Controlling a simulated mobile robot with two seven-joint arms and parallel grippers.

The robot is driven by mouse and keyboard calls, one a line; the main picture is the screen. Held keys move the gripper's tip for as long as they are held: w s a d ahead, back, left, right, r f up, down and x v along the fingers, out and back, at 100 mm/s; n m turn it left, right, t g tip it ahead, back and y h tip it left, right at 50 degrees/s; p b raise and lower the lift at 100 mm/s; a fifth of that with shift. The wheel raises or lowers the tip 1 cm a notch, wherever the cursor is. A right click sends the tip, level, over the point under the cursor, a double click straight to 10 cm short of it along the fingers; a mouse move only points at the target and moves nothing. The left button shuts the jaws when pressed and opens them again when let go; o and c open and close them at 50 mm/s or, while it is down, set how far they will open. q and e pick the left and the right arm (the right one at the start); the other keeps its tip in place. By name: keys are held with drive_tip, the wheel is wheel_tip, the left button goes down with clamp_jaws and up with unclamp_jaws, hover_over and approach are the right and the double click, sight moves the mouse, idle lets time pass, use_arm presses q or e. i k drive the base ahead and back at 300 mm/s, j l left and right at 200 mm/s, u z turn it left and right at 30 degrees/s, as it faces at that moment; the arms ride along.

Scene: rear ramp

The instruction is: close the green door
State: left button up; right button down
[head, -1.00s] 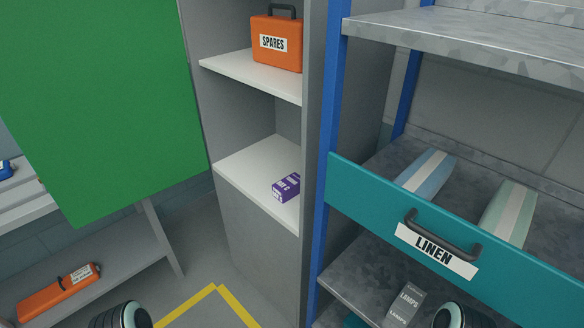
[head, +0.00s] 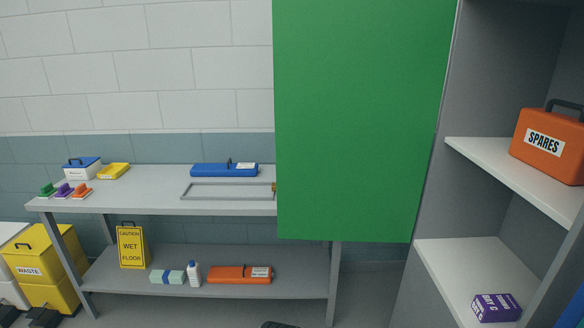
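The green door (head: 362,120) stands open, swung out to the left of the tall grey cabinet (head: 432,170). Its right edge is at the cabinet's left side, and its face fills the middle of the head view. The top of the door is cut off by the picture. I see no handle on the face that shows. The cabinet's shelves are exposed: an orange SPARES case (head: 548,146) is on the upper shelf and a purple box (head: 496,307) on the lower one. Neither of my grippers shows clearly in the head view.
A grey bench (head: 150,203) stands behind and left of the door, with a blue case (head: 224,170) on top. Its lower shelf holds a yellow wet-floor sign (head: 131,247) and an orange case (head: 240,275). Yellow waste bins (head: 45,265) stand at far left.

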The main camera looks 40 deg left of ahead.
sight(359, 85)
drive_tip(key=j+z, duration=0.1)
drive_tip(key=j, duration=1.5)
drive_tip(key=j+z, duration=0.15)
drive_tip(key=j, duration=1.4)
drive_tip(key=k, duration=0.1)
